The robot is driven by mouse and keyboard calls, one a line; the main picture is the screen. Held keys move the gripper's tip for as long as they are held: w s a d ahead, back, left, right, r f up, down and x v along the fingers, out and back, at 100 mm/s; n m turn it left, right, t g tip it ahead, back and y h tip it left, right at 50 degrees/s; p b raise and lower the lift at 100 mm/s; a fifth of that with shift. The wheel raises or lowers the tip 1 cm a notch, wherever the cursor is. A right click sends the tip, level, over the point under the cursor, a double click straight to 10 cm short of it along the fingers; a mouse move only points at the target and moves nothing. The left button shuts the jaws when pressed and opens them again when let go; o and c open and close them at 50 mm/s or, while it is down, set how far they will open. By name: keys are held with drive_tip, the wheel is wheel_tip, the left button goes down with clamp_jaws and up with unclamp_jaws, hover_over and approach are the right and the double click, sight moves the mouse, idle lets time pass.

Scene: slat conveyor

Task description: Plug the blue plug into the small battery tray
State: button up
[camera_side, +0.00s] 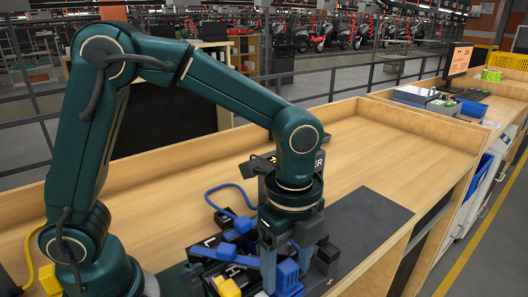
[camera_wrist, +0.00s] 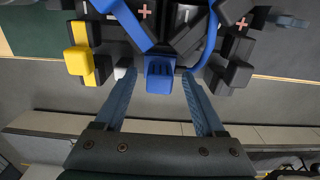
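The blue plug (camera_wrist: 160,76) is in the middle of the wrist view, at the edge of a group of dark battery housings (camera_wrist: 185,35) with plus and minus marks. My gripper (camera_wrist: 158,72) has its two blue-grey fingers apart, one on each side of the blue plug, with a gap visible on both sides. In the side view my gripper (camera_side: 283,277) points down over the cluster, and a blue block (camera_side: 288,270) shows between its fingers. I cannot tell which housing is the small battery tray, nor whether the blue plug is seated in anything.
A yellow plug (camera_wrist: 79,61) sits to the left of the fingers, and it also shows in the side view (camera_side: 229,288). A blue cable (camera_side: 229,187) arcs behind the cluster. A dark mat (camera_side: 368,228) lies to the right. The wooden bench (camera_side: 390,160) is clear further right.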

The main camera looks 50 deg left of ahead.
drive_tip(key=shift+r, duration=2.6)
drive_tip(key=shift+w+a+r, duration=0.1)
drive_tip(key=shift+a+r, duration=0.05)
drive_tip(key=s+a+r+n+t, duration=0.1)
drive_tip(key=s+a+n, duration=0.1)
drive_tip(key=a+n, duration=0.1)
drive_tip(key=s+a+r+n+t, duration=0.2)
drive_tip(key=a+n, duration=0.1)
drive_tip(key=n, duration=0.1)
drive_tip(key=s+a+r+n+t, duration=0.1)
drive_tip(key=s+a+n, duration=0.1)
drive_tip(key=a+n, duration=0.1)
drive_tip(key=shift+s+a+r+n+t, duration=0.1)
drive_tip(key=shift+r+n+t, duration=0.25)
drive_tip(key=shift+n, duration=0.25)
drive_tip(key=f+n, duration=0.1)
drive_tip(key=s+n, duration=0.1)
drive_tip(key=n, duration=0.1)
drive_tip(key=s+f+n+t, duration=0.1)
drive_tip(key=n, duration=0.1)
drive_tip(key=shift+a+f, duration=0.35)
drive_tip(key=shift+a, duration=0.05)
drive_tip(key=shift+f+n, duration=0.2)
drive_tip(key=shift+n, duration=0.4)
drive_tip(key=shift+w+r+n, duration=0.1)
drive_tip(key=shift+w+n, duration=0.05)
drive_tip(key=shift+n, duration=0.15)
